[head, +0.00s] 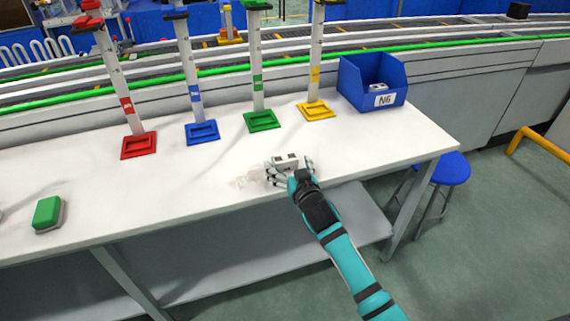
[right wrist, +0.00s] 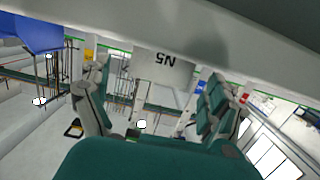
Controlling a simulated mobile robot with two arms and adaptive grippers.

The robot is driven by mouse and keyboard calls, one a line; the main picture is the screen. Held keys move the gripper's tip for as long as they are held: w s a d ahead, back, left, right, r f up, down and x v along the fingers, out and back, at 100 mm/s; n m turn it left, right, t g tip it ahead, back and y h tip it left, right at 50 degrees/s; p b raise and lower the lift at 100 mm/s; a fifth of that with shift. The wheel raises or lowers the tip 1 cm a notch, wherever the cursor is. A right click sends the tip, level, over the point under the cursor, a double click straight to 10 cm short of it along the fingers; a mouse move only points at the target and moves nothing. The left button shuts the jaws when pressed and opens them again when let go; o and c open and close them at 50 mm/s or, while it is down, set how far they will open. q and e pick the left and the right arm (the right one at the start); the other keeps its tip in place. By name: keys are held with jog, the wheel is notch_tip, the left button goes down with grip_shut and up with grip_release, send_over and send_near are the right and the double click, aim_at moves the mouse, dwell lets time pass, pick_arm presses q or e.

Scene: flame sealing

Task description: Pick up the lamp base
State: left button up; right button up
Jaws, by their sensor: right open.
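A small whitish block with two dark spots on top, apparently the lamp base (head: 287,160), sits on the white table near the front edge. My right gripper (head: 287,174) is at its near side with the fingers spread around it, low over the table. In the right wrist view a pale surface marked N5 (right wrist: 165,70) shows upside down between and beyond the open fingers of my right gripper (right wrist: 157,88). I cannot tell whether the fingers touch it. My left gripper is not in view.
Red (head: 138,146), blue (head: 202,132), green (head: 262,121) and yellow (head: 316,111) post stands line the table's back. A faint clear object (head: 246,181) lies left of my gripper. A green block (head: 48,213) lies far left.

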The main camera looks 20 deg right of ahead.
aim_at(287, 163)
jog(key=w, duration=0.3)
jog(key=shift+w+a+f, duration=0.1)
jog(key=shift+w+f, duration=0.1)
jog(key=shift+f, duration=0.1)
jog(key=shift+s, duration=0.1)
jog(key=shift+c, duration=0.2)
jog(key=c, duration=1.3)
jog(key=shift+r, duration=0.15)
